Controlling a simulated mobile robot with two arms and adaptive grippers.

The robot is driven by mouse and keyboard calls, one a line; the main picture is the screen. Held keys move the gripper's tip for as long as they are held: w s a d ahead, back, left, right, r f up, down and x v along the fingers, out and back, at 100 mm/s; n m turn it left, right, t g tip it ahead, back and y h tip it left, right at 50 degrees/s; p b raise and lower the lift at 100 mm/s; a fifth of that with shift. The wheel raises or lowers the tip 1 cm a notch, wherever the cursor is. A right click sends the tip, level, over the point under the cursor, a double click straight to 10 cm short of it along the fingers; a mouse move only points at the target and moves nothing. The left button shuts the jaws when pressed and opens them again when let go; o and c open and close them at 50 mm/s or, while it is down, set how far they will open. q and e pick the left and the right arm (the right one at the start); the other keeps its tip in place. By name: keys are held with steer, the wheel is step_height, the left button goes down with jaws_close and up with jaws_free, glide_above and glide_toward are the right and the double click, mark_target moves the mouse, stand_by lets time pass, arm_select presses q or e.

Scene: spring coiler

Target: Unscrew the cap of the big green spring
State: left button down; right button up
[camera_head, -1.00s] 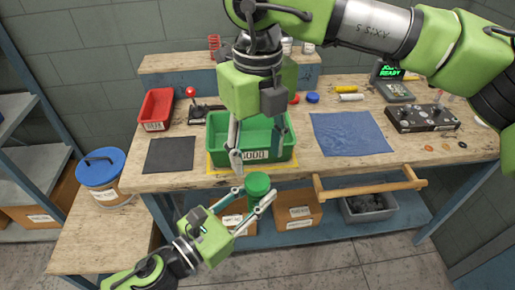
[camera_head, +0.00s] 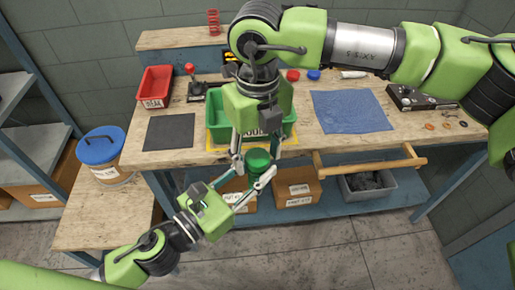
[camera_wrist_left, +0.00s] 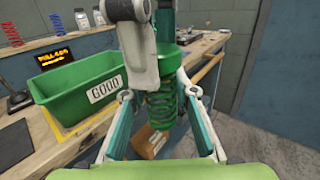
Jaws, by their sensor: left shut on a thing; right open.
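The big green spring (camera_wrist_left: 162,106) stands upright in front of the bench, held in the air by my left gripper (camera_head: 254,176). Its coils show clearly in the left wrist view. Its green cap (camera_head: 258,158) sits on top and also shows in the left wrist view (camera_wrist_left: 172,62). My left gripper is shut on the spring, one finger on each side, below the cap. My right gripper (camera_head: 257,163) points down from above, open, with its fingers on either side of the cap. Whether they touch the cap I cannot tell.
A green bin labelled GOOD (camera_wrist_left: 75,93) stands on the bench just behind the spring. The bench (camera_head: 185,105) also carries a red bin (camera_head: 155,88), a dark mat (camera_head: 169,132) and a blue cloth (camera_head: 349,111). A wooden rail (camera_head: 370,163) sticks out front right.

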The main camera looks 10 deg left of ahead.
steer(key=c, duration=1.2)
steer(key=shift+o, duration=0.2)
steer(key=n, duration=0.7)
steer(key=shift+n, duration=0.3)
steer(key=n, duration=0.8)
steer(key=shift+r, duration=0.1)
steer(key=shift+r, duration=0.1)
steer(key=shift+r, duration=1)
